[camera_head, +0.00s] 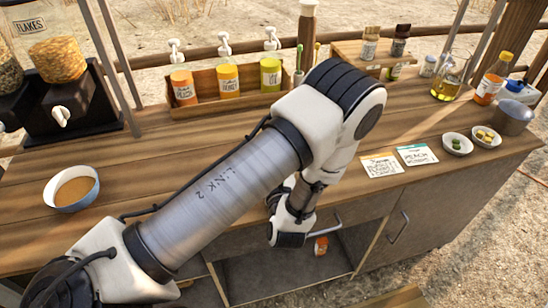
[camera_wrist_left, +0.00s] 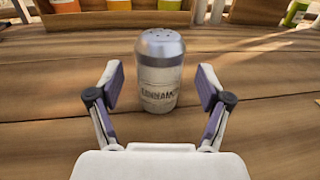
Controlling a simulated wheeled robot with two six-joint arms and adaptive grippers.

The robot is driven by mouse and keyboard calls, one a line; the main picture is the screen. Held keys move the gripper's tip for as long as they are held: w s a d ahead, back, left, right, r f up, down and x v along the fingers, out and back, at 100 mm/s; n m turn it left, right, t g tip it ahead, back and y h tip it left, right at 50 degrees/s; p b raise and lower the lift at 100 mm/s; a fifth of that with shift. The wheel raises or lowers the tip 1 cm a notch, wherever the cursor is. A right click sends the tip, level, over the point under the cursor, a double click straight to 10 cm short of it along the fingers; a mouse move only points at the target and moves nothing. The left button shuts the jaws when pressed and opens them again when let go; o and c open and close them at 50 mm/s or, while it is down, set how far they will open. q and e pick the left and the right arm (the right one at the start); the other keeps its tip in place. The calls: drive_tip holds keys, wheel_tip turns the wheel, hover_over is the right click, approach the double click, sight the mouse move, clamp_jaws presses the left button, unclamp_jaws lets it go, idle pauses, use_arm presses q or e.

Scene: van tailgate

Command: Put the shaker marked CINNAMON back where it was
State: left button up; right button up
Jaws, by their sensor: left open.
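A shaker (camera_wrist_left: 161,75) with a silver perforated cap and a pale body stands upright on the wooden counter in the left wrist view. Its dark label is blurred but looks like CINNAMON. My left gripper (camera_wrist_left: 160,88) is open, one finger on each side of the shaker, with gaps between fingers and shaker. A small raised shelf (camera_head: 345,54) at the back right bears two jars, one amber (camera_head: 370,43) and one dark (camera_head: 400,40). My right gripper is not in view.
A wooden caddy (camera_head: 215,107) with several pump bottles stands behind my arm. A glass flask (camera_head: 448,80), an orange-labelled bottle (camera_head: 493,78) and small bowls (camera_head: 457,144) stand at right. Two cards (camera_head: 417,155) lie near the front edge. A blue-white bowl (camera_head: 72,199) is at left.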

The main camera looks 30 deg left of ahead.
use_arm(q)
drive_tip(key=x, duration=0.2)
drive_tip(key=shift+w+a, duration=0.25)
drive_tip(key=shift+a, duration=0.05)
drive_tip(key=shift+d, duration=0.15)
drive_tip(key=c, duration=1.4)
